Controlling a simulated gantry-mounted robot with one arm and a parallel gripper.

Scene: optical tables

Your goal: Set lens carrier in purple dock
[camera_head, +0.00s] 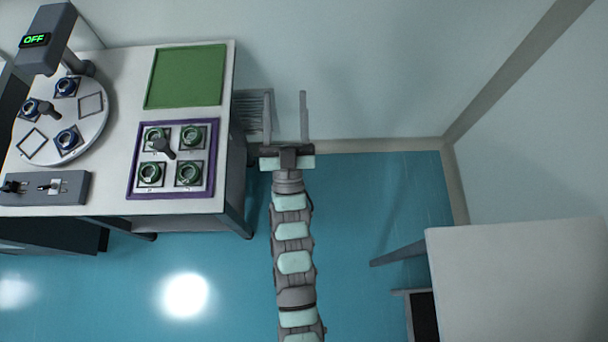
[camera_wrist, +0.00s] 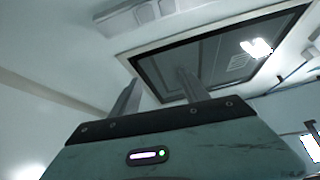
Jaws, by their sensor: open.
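The purple dock (camera_head: 131,189) is a purple-rimmed tray near the right edge of the table at left. Several green ringed carriers, one of them a front-left carrier (camera_head: 150,174), sit in its squares, with a dark knob (camera_head: 163,147) at its centre. I cannot tell which of these is the lens carrier. My gripper (camera_head: 285,110) is open and empty, right of the table. In the wrist view its two fingers (camera_wrist: 160,88) point toward the ceiling.
A green mat (camera_head: 186,76) lies empty behind the dock. A grey lamp-like device (camera_head: 46,40) reading "OFF" overhangs the turntable, and a switch box (camera_head: 45,188) sits at the front left. A white table (camera_head: 520,285) stands at lower right. Blue floor lies between the tables.

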